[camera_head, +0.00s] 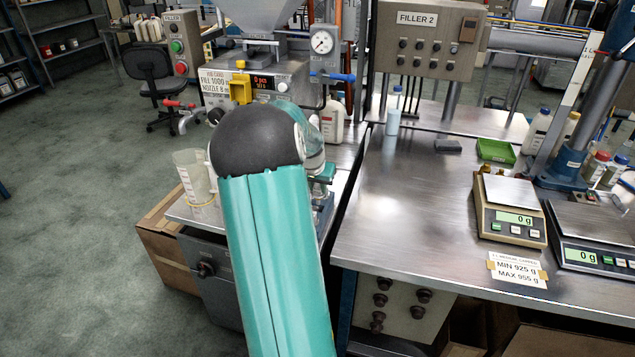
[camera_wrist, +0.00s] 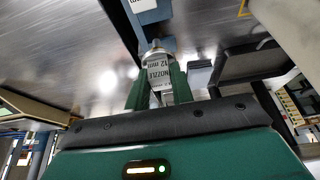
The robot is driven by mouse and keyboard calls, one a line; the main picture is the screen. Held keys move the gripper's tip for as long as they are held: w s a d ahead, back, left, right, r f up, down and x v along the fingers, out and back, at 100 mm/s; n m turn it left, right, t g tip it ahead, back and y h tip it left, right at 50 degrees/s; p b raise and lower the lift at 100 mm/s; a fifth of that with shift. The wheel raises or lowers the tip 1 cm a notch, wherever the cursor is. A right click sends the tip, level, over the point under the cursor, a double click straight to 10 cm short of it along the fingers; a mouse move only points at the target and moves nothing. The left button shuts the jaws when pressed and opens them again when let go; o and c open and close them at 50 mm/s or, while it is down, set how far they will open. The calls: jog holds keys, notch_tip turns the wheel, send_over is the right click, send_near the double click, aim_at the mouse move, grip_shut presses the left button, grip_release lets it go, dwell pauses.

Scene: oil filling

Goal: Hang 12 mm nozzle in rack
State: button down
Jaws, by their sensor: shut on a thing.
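In the wrist view my gripper (camera_wrist: 158,92) is shut on the 12 mm nozzle (camera_wrist: 158,70), a grey metal piece with a label reading NOZZLE 12 mm. Its round metal end points toward the top of the picture. A blue upright part with a pale label (camera_wrist: 142,6) stands just beyond it; I cannot tell whether this is the rack or whether the nozzle touches it. In the head view my own arm covers the nozzle and most of the gripper, and I cannot make out the rack.
Filler 1 (camera_head: 255,82) with its job card stands behind my arm. A clear jug (camera_head: 190,175) is left of the arm. The steel bench (camera_head: 400,215) to the right has free room, with a scale (camera_head: 510,215) and a green tray (camera_head: 496,151) farther right.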

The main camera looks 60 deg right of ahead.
aim_at(317, 196)
jog(key=shift+f, duration=2.75)
jog(key=c, duration=1.1)
grip_release()
jog(key=shift+r, duration=0.1)
jog(key=v, duration=1.3)
jog(key=shift+a+r, duration=0.1)
jog(key=shift+r, duration=0.2)
